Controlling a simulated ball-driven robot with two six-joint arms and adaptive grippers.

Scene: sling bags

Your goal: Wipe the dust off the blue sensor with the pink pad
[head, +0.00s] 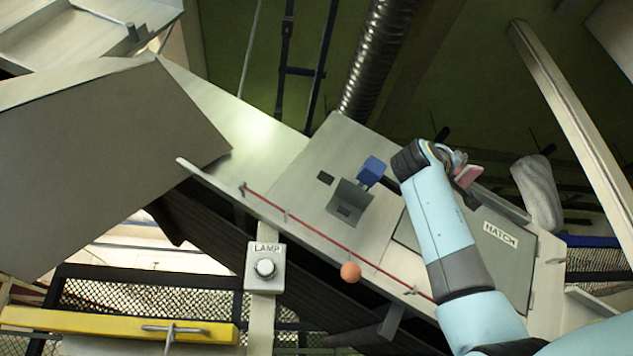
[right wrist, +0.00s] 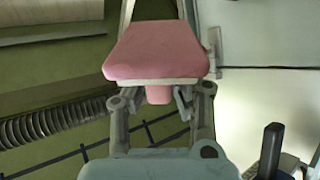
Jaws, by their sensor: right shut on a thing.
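The blue sensor (head: 371,171) is a small blue block standing on a grey bracket on the light metal panel, near the middle of the head view. No dust can be made out on it at this size. My right gripper (head: 459,168) is to the right of the sensor and apart from it. It is shut on the pink pad (head: 467,174). In the right wrist view the pad (right wrist: 157,52) shows a pink top, a pale layer beneath and a pink grip between the fingers (right wrist: 160,95). My left gripper is not in view.
A hatch cover (head: 500,235) lies on the panel beneath my right arm. A red cord (head: 320,236) with an orange ball (head: 350,271) runs along the panel's near edge. A lamp switch (head: 265,267) and a yellow bar (head: 118,325) are nearer. A ribbed duct (head: 372,60) rises behind.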

